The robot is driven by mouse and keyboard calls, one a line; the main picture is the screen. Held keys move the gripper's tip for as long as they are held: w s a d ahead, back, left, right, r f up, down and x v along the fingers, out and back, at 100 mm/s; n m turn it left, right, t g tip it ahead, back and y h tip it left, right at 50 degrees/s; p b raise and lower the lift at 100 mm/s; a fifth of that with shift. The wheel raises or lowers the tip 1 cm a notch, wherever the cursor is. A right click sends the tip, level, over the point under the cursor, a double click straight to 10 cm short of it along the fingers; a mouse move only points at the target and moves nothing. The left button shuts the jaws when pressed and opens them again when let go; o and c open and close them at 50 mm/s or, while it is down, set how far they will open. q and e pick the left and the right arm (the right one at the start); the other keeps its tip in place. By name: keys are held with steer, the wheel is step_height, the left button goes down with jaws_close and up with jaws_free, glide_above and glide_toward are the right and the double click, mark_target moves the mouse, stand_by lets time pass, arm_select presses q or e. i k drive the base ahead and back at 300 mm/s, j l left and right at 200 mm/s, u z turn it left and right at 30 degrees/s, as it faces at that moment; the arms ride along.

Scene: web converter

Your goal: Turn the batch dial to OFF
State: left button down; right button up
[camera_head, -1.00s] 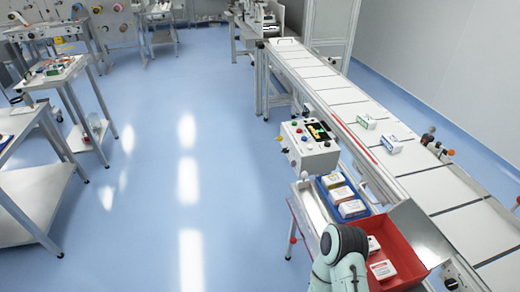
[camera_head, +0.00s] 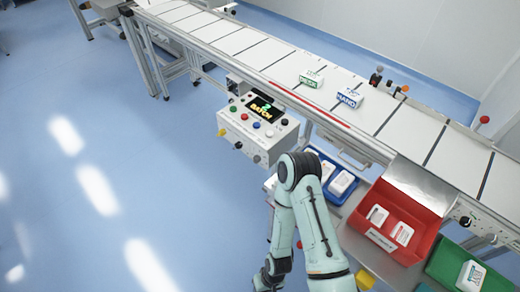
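A white control box (camera_head: 255,130) stands beside the conveyor, left of the picture's middle. Its top carries a dark display (camera_head: 262,108) with green and yellow lettering that seems to include BATCH, and several coloured buttons. One of my arms, pale green with dark joints, comes in at the bottom, right of and below the box. Neither gripper can be made out; that arm's end runs towards the bottom edge.
The conveyor (camera_head: 240,42) runs behind the box, carrying two small cartons (camera_head: 311,79) (camera_head: 349,97). A blue tray (camera_head: 350,190), a red bin (camera_head: 420,215) and a green bin (camera_head: 446,262) lie to the right. Blue floor left of the box is clear.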

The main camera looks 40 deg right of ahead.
mark_target(256, 159)
steer(key=i+j+z, duration=0.15)
steer(key=z, duration=0.2)
steer(key=i+j+z, duration=0.25)
steer(key=z, duration=0.15)
steer(key=i+j+z, duration=0.35)
steer(key=k, duration=0.05)
